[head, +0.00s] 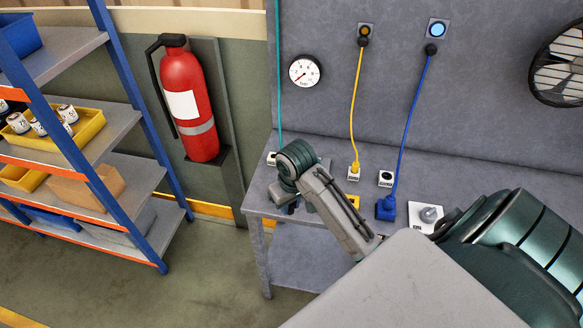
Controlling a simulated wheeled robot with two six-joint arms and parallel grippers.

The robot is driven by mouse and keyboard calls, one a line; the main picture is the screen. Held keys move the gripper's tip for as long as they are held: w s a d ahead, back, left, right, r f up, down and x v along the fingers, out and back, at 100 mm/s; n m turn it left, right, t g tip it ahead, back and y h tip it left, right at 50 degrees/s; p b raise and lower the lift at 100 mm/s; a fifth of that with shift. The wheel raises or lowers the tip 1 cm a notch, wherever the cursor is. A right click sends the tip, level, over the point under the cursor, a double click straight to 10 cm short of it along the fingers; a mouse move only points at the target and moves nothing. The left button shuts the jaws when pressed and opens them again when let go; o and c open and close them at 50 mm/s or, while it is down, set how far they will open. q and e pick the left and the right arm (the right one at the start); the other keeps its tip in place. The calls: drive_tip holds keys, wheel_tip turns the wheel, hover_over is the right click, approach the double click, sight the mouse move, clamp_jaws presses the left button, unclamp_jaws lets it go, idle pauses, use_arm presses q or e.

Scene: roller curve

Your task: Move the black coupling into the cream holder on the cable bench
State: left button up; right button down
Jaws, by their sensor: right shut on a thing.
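My right arm reaches in from the lower right across the bench. Its gripper (284,198) points down at the bench's left end, partly behind my own wrist. It is shut on a dark thing, apparently the black coupling, which is mostly hidden and hard to separate from the dark fingers. A small cream holder with a dark opening (385,179) stands on the cable bench (330,152) to the right of the gripper. Another small cream block (271,159) is just behind the wrist. I cannot tell which is the task's holder. My left gripper is not in view.
A yellow cable (355,100) hangs to a pale block (353,174), and a blue cable (410,120) to a blue block (385,209). A teal cable (279,70) drops behind my wrist. A plate with a grey knob (428,214) sits right. A shelf rack (115,165) stands left.

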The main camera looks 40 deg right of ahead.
drive_tip(key=shift+w+d+r, duration=0.1)
drive_tip(key=shift+w+d, duration=0.65)
drive_tip(key=shift+w, duration=1.05)
drive_tip(key=shift+w+d, duration=0.7)
drive_tip(key=shift+w, duration=1.15)
drive_tip(key=shift+w+d+r, duration=0.1)
drive_tip(key=shift+w+d, duration=0.65)
drive_tip(key=shift+w, duration=1.05)
